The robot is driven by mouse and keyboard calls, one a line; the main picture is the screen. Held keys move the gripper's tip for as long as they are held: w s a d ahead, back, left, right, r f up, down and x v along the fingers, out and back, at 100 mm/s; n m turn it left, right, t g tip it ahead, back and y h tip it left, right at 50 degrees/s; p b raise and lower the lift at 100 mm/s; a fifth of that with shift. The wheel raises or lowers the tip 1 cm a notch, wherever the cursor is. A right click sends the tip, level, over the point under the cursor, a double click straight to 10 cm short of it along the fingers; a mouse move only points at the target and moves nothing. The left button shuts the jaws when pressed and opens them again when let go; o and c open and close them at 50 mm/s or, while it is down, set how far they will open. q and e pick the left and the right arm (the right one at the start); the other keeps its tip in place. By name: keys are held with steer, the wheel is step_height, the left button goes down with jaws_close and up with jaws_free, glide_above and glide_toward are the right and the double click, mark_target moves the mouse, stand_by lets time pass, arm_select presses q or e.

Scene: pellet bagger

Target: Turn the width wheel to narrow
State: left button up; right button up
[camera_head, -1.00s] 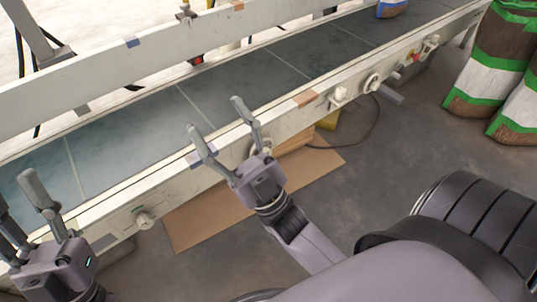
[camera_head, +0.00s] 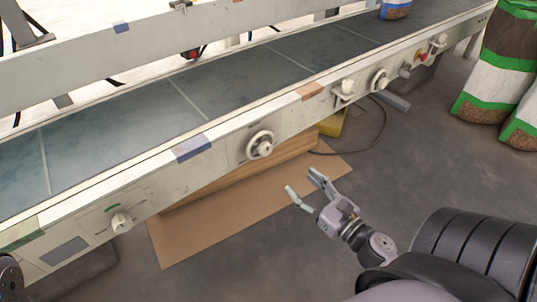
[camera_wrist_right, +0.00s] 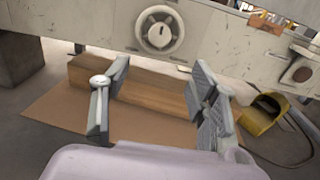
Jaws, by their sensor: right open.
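A round pale wheel with a central hub (camera_head: 260,145) sits on the near side rail of the conveyor. It also shows at the top of the right wrist view (camera_wrist_right: 160,29), with a dark mark on its hub. I read no label on it. My right gripper (camera_head: 302,181) is open and empty, apart from the wheel, below and to the right of it in the head view. Its spread fingers (camera_wrist_right: 160,78) show below the wheel in the right wrist view. Only a dark rounded piece, perhaps of my left arm, shows at the lower left edge of the head view.
The rail also carries a smaller knob (camera_head: 121,222), a second round wheel (camera_head: 378,81) and a red button (camera_head: 420,56). Cardboard (camera_head: 225,215) lies on the floor below, near a yellow object (camera_head: 332,124) and a cable. Filled bags (camera_head: 495,65) stand at right.

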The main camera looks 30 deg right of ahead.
mark_target(268, 152)
steer(key=w, duration=0.9)
steer(key=w+a, duration=0.1)
steer(key=w, duration=0.4)
steer(key=shift+w+a, duration=0.1)
steer(key=shift+w, duration=0.15)
steer(key=shift+c, duration=0.4)
steer(key=c, duration=1.1)
